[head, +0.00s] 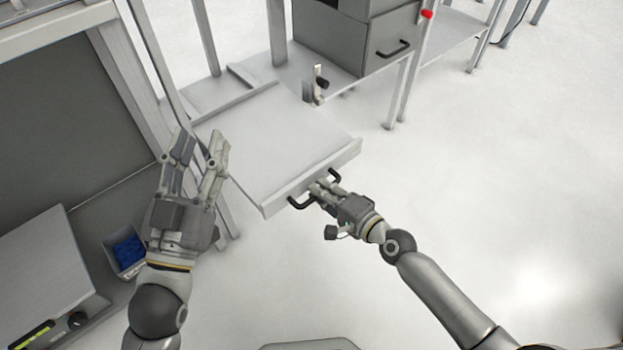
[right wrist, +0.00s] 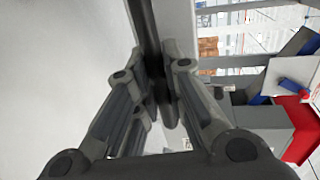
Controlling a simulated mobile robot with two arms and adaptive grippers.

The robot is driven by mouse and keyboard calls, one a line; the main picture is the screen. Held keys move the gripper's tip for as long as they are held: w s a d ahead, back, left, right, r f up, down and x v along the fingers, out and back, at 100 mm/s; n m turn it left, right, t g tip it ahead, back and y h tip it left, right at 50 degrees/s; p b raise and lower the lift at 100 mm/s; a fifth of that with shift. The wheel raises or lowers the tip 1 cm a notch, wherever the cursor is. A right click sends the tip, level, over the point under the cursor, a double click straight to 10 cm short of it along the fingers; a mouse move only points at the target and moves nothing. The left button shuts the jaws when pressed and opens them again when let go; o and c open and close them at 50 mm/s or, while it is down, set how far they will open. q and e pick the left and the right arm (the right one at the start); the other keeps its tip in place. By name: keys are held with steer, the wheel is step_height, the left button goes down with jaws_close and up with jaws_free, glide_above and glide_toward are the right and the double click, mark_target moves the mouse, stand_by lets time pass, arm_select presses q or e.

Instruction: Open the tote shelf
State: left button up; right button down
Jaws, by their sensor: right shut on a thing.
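The tote shelf (head: 275,140) is a flat light-grey sliding tray, drawn out from the white rack frame in the middle of the head view. A black bar handle (head: 299,202) is fixed to its front edge. My right gripper (head: 318,188) is shut on this handle. In the right wrist view the dark handle (right wrist: 148,35) runs between the fingers of the right gripper (right wrist: 160,80). My left gripper (head: 201,140) is open and empty, raised left of the shelf near a rack post. The fingers hide part of the handle.
A grey cabinet (head: 350,40) with a drawer stands behind the shelf. A small lever fixture (head: 316,85) is at the shelf's back right. On the left are a workbench device (head: 45,265) and a bin of blue parts (head: 128,252). The floor to the right is clear.

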steer(key=shift+s+d, duration=0.2)
steer(key=shift+s, duration=0.15)
steer(key=c, duration=1.5)
jaws_free()
steer(key=v, duration=1.2)
